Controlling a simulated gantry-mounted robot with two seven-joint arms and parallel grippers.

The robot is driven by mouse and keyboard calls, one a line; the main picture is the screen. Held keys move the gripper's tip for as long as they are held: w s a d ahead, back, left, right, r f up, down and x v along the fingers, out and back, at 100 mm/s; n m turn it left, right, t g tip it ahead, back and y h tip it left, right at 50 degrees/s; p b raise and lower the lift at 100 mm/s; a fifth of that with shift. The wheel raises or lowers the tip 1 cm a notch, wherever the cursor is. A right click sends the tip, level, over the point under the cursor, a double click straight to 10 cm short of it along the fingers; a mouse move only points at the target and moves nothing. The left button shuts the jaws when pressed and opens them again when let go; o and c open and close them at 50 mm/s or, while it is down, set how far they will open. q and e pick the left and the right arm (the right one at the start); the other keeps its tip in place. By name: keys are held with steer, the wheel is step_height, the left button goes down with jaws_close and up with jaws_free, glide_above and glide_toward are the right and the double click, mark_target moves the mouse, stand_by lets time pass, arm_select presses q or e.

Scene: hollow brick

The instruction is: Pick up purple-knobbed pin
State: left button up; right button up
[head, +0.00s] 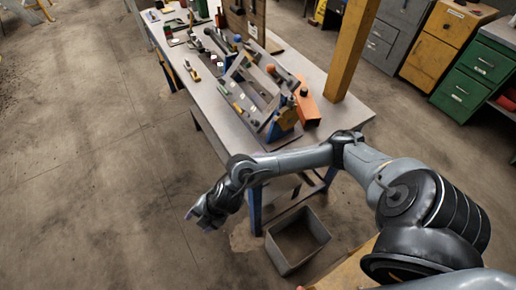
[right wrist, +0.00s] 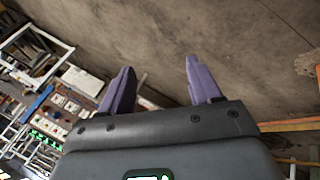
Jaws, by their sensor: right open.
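My right gripper (head: 193,215) hangs in front of the workbench, over the floor and away from the bench top. In the right wrist view its two purplish fingers (right wrist: 160,68) stand wide apart with only bare floor between them, so it is open and empty. I cannot make out a purple-knobbed pin in either view. A grey slanted frame (head: 250,88) and an orange block (head: 307,106) with a dark knob on it stand on the bench, with small coloured parts around them. My left gripper is not in view.
The workbench (head: 213,103) carries several tools and small parts toward its far end. A yellow post (head: 350,52) rises at its right side. A grey open bin (head: 297,240) stands on the floor below my right arm. The floor at left is clear.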

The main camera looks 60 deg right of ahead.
steer(key=s+d+r+m+g+h+p, duration=0.15)
steer(key=d+r, duration=0.25)
steer(key=d, duration=0.6)
steer(key=s+d+r+g+h+p, duration=0.15)
steer(key=d+r, duration=0.25)
steer(key=d, duration=0.6)
steer(key=s+d+r+g+h+p, duration=0.1)
steer(key=d+r+g+p, duration=0.2)
steer(key=d, duration=0.7)
step_height(320, 180, down, 4)
steer(key=shift+s+a+r+t+b, duration=0.15)
steer(key=shift+t+b, duration=0.15)
steer(key=shift+s+f, duration=0.2)
steer(key=shift+f, duration=2.5)
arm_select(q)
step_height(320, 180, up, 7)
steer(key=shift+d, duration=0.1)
arm_select(e)
steer(key=shift+c, duration=1.3)
steer(key=c, duration=0.9)
jaws_close()
